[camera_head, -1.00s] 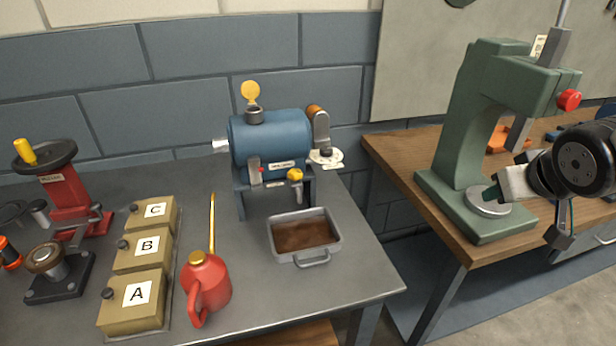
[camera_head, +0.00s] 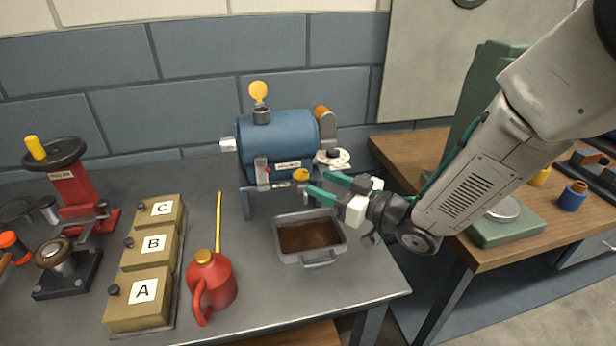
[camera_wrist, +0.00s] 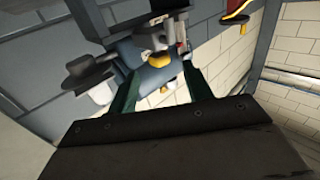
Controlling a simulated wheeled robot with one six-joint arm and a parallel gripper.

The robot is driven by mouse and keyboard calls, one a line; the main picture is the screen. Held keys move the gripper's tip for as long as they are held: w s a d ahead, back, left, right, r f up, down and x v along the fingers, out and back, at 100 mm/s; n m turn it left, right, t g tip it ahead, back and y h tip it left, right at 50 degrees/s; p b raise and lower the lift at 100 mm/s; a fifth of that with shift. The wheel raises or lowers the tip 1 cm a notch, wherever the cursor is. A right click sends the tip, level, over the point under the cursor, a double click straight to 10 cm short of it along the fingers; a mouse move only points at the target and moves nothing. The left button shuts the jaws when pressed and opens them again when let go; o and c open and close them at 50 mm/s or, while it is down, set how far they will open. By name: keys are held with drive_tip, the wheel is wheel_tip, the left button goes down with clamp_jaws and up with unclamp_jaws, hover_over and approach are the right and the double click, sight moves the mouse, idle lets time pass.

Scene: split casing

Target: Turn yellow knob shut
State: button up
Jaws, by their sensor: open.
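The yellow knob (camera_head: 301,174) sits on the lower front of the blue tank (camera_head: 278,143), at its right end. It also shows in the wrist view as a yellow shape (camera_wrist: 160,60). My gripper (camera_head: 320,184) reaches in from the right, its green fingers spread and pointing at the knob. The fingertips are close to the knob; I cannot tell whether they touch it. In the wrist view the knob appears between the two fingers (camera_wrist: 160,76), with nothing held.
A grey tray with brown contents (camera_head: 337,246) stands below my gripper. A red oil can (camera_head: 212,283) and boxes lettered A, B and C (camera_head: 140,291) stand to the left. A second lever (camera_head: 262,172) is left of the knob. A green press (camera_head: 497,236) stands on the right bench.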

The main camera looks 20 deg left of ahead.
sight(302, 179)
drive_tip(key=x, duration=0.5)
drive_tip(key=shift+w+a, duration=0.1)
drive_tip(key=c, duration=1)
drive_tip(key=shift+o, duration=0.2)
drive_tip(key=shift+m+t+h, duration=0.3)
drive_tip(key=shift+m+t, duration=0.1)
drive_tip(key=shift+t, duration=0.2)
drive_tip(key=m+t+h, duration=0.1)
drive_tip(key=t, duration=0.1)
drive_tip(key=m+t+h, duration=0.1)
drive_tip(key=m+t, duration=0.1)
drive_tip(key=m+t+h, duration=0.1)
drive_tip(key=shift+s+a+t+h, duration=0.25)
drive_tip(key=shift+s+t+h, duration=0.05)
drive_tip(key=shift+s+t, duration=0.1)
drive_tip(key=m+t+h, duration=0.1)
drive_tip(key=m+h, duration=0.1)
drive_tip(key=m+t+h, duration=0.3)
drive_tip(key=h, duration=0.2)
drive_tip(key=shift+s+a+m, duration=0.1)
drive_tip(key=shift+a+m, duration=0.15)
drive_tip(key=shift+m, duration=0.15)
drive_tip(key=shift+t, duration=0.3)
